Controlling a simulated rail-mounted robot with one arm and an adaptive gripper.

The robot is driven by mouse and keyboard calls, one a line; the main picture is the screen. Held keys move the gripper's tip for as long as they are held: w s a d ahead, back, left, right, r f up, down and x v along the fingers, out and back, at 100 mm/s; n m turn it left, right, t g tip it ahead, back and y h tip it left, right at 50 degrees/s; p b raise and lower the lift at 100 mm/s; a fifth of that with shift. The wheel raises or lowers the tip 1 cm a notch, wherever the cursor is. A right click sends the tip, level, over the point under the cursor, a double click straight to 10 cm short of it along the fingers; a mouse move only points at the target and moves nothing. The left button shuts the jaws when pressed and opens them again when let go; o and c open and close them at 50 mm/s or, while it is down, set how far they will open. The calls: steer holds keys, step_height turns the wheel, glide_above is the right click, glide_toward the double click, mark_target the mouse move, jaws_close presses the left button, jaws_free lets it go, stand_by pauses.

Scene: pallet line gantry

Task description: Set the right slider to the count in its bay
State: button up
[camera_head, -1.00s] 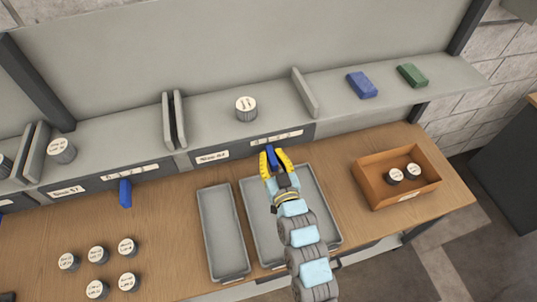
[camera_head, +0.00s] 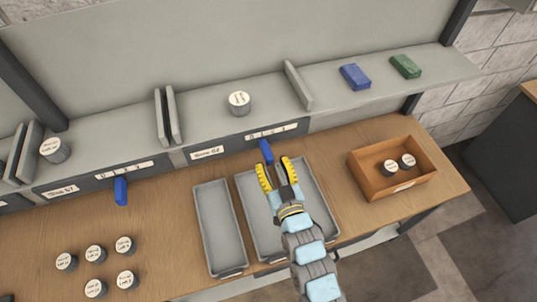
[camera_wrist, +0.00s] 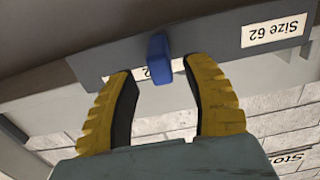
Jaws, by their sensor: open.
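The right slider (camera_head: 266,151) is a blue block on the dark shelf front, below a scale label (camera_head: 271,131) and a little left of the label's middle. The scale's figures are too small to read surely. One grey tin with a white lid (camera_head: 239,103) stands in the bay above. My gripper (camera_head: 275,173) is open and empty, just in front of the slider and apart from it. In the wrist view the slider (camera_wrist: 159,58) shows just beyond and between the yellow fingertips (camera_wrist: 158,72), and hides part of the scale.
Another blue slider (camera_head: 121,190) sits on the left bay's front. Grey trays (camera_head: 209,188) lie under my arm. An orange box (camera_head: 370,185) with two tins stands right. Several tins (camera_head: 95,253) stand front left. Blue (camera_head: 355,76) and green (camera_head: 405,66) blocks lie on the shelf.

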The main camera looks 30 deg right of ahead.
steer(key=s+a, duration=0.1)
steer(key=s, duration=0.5)
steer(key=shift+s, duration=0.25)
stand_by(0.5)
